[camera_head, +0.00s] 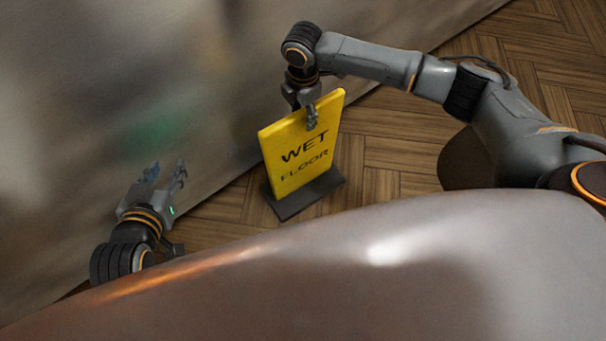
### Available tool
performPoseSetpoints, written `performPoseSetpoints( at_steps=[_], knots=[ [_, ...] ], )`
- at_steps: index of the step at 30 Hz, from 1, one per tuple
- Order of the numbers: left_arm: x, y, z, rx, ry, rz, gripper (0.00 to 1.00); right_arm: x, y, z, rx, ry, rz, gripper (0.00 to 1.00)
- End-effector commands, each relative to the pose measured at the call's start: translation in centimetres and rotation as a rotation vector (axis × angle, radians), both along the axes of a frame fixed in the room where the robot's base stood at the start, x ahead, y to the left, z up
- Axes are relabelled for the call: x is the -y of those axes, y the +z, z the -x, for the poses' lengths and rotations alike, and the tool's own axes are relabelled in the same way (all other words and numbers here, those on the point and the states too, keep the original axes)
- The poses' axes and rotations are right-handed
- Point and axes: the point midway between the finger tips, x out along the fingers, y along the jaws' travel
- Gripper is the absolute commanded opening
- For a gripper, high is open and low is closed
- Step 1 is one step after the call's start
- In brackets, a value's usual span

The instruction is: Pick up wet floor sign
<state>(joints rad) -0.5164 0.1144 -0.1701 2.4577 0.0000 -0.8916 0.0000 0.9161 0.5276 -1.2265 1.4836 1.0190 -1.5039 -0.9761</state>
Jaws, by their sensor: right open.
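The yellow wet floor sign (299,166) stands upright on its dark flat base (305,194) on the wooden floor. Its face reads "WET FLOOR". My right gripper (309,108) comes down from above at the sign's top edge, with one finger in front of the face and the rest behind the panel. It is open, and I cannot tell whether a finger touches the panel. My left gripper (167,172) is at the lower left, apart from the sign, with its fingers spread and nothing between them.
A blurry grey metallic surface (120,70) rises on the left, close to both grippers. The herringbone wood floor (385,145) is clear to the right of the sign. A dark round shape (455,160) sits on the floor beneath my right arm.

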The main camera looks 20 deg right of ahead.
Motion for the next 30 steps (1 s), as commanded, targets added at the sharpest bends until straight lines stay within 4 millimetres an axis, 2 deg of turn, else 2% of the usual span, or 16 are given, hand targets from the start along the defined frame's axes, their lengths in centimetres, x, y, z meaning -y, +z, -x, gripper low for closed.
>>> performPoseSetpoints(
  at_steps=[5,12,30],
  knots=[
    [0.01,0.0,0.01,-0.001,0.0,0.0,0.4,-0.01,0.01,0.02,0.0,0.0,0.0,0.47],
    [0.0,-0.02,0.01,-0.002,0.0,0.0,0.4,-0.01,0.01,0.03,-0.001,0.0,0.0,0.0],
    [-0.13,-0.31,0.38,-0.032,0.001,-0.007,0.4,-0.1,0.73,-0.16,0.004,0.0,-0.003,0.0]
  ],
)
